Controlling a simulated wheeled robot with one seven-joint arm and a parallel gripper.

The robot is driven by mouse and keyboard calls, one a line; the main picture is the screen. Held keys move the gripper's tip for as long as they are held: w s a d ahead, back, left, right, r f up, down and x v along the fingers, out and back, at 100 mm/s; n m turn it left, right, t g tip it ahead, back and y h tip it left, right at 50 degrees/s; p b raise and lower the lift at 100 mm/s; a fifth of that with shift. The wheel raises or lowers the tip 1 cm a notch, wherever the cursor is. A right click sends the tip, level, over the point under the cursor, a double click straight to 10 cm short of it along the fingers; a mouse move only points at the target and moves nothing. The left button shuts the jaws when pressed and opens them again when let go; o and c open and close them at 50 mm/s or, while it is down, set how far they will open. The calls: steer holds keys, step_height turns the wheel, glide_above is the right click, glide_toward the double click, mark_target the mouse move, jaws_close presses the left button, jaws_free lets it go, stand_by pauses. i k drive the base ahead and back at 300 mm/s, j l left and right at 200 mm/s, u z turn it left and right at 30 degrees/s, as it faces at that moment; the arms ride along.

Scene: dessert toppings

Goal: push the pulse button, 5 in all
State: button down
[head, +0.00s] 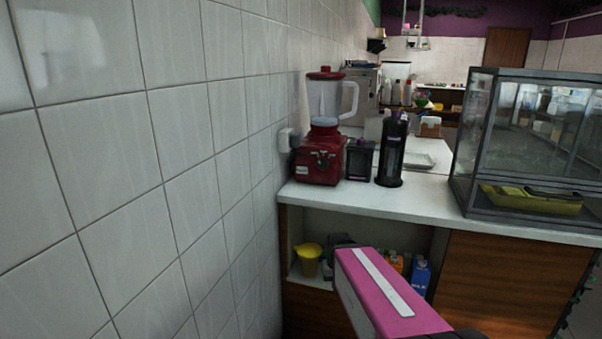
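A blender with a red base (320,159), a clear jug (326,101) with a pale handle and a red lid stands upright on the white counter, close to the tiled wall. Dark controls (322,158) show on the front of its base, but they are too small to tell which is the pulse button. A pink link of my arm with a white strip reaches in from the bottom, below and in front of the counter edge. My gripper cannot be made out, and nothing is seen touching the blender.
A small dark box (359,161) and a tall black cylinder (391,152) stand right of the blender. A glass display case (530,145) fills the counter's right. The shelf below holds a yellow container (309,259) and cartons (420,275). The tiled wall (150,180) is close on the left.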

mark_target(300, 169)
steer(key=k+l+z, duration=0.1)
steer(key=l+z, duration=0.15)
steer(key=l, duration=0.35)
steer(key=l+u, duration=0.3)
steer(key=k+l+u, duration=0.15)
steer(key=l+u, duration=0.25)
steer(key=u, duration=0.3)
steer(key=l+u, duration=0.15)
steer(key=u, duration=0.3)
steer(key=k+u, duration=0.1)
steer(key=u, duration=0.3)
